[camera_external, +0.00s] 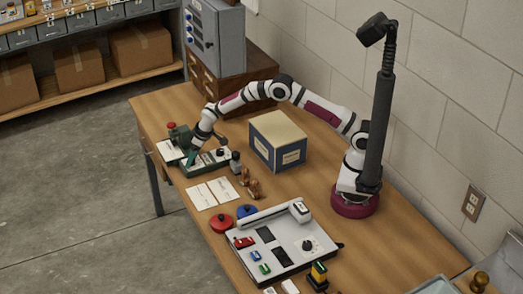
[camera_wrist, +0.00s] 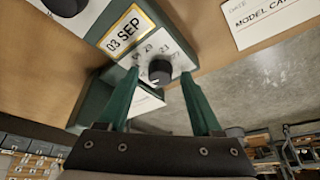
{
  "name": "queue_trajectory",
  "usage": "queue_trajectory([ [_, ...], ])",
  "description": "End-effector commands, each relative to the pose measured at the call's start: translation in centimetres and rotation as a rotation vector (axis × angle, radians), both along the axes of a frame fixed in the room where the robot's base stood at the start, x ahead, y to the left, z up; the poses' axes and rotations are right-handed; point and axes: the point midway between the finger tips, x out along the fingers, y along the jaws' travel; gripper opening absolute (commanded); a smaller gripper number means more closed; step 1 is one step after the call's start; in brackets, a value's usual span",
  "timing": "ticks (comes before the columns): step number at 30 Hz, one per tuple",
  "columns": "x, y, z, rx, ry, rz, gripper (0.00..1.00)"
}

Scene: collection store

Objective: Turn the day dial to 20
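The green date device (camera_external: 222,166) stands at the far left end of the table. In the wrist view its display card (camera_wrist: 123,33) reads "03 SEP". Beside the card is a black round dial knob (camera_wrist: 159,71) on a white number plate (camera_wrist: 178,50), where 21 and 23 are among the marks. My gripper (camera_wrist: 160,76) has two green fingers, apart, one on each side of the knob in the picture, with gaps between them and the knob. I cannot tell whether they reach down around it. The external view shows my gripper (camera_external: 191,157) low at the device.
A second black knob (camera_wrist: 65,4) shows at the wrist view's upper left. White cards (camera_external: 211,194) lie in front. A control panel (camera_external: 285,240) lies nearer the camera.

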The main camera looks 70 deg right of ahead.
Motion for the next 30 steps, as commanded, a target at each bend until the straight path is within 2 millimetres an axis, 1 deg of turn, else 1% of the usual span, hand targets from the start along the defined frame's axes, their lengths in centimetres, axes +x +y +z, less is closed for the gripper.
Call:
queue_trajectory([
  [1,0.0,0.0,0.01,0.0,0.0,0.0,0.56],
  [5,-0.02,0.0,0.02,0.0,0.0,0.0,0.33],
  [6,-0.01,0.0,0.03,0.0,0.0,0.0,0.26],
  [8,-0.02,0.0,0.02,0.0,0.0,0.0,0.15],
  [9,-0.02,0.0,0.03,0.0,0.0,0.0,0.08],
  [10,-0.02,0.0,0.03,0.0,0.0,0.0,0.02],
  [11,-0.02,0.0,0.03,0.0,0.0,0.0,0.0],
  [22,-0.02,0.06,0.05,-0.001,0.001,-0.037,0.0],
  [26,0.0,0.11,0.04,-0.001,0.0,-0.102,0.0],
  [30,0.03,0.25,0.05,-0.002,0.0,-0.209,0.0],
])
